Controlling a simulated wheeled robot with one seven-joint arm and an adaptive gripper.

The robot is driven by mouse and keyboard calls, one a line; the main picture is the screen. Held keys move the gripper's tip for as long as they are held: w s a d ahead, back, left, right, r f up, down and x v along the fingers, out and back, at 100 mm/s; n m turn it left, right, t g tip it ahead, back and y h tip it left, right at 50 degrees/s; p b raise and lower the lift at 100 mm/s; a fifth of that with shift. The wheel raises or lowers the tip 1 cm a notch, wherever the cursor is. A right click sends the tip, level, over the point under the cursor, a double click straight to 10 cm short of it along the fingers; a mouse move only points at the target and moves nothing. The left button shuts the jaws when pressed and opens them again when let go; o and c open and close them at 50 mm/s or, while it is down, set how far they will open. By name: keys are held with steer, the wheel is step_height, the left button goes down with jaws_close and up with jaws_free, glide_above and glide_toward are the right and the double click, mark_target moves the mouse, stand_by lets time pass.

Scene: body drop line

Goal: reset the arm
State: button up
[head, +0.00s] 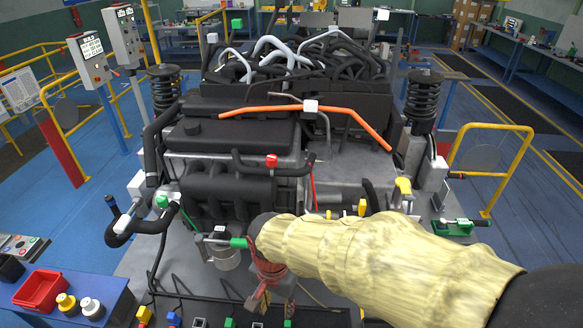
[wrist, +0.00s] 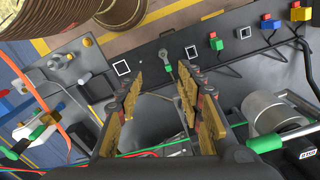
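My arm, in a pale yellow cover, reaches in from the lower right of the head view. My gripper (head: 264,290) points down in front of the engine (head: 235,190), over the front edge of the grey platform. In the wrist view my gripper (wrist: 159,88) has its two gold-padded fingers well apart, with nothing held between them. A small grey part with a green end (wrist: 168,58) lies on the panel beyond the fingertips. The fingers partly show in the head view, so their contact with nearby parts cannot be told there.
A green-ended tool (head: 225,241) and a metal cylinder (wrist: 275,112) are close beside my gripper. Cables and coloured connectors line the panel. A red bin (head: 40,288) stands on the blue table at lower left. A yellow rail (head: 490,165) stands at right.

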steer(key=s+d+f+n+t+b, duration=0.1)
steer(key=s+d+b, duration=0.3)
steer(key=d+b, duration=0.6)
steer(key=s+d+f+n+t+b, duration=0.2)
steer(key=s+d+n+t+b, duration=0.1)
steer(key=d+b, duration=0.7)
steer(key=d+t, duration=0.1)
steer(key=d, duration=0.1)
steer(key=shift+s+d+n+t, duration=0.3)
steer(key=shift+s+n, duration=0.05)
steer(key=shift+n, duration=0.05)
steer(key=shift+c, duration=0.9)
steer(key=shift+a, duration=0.15)
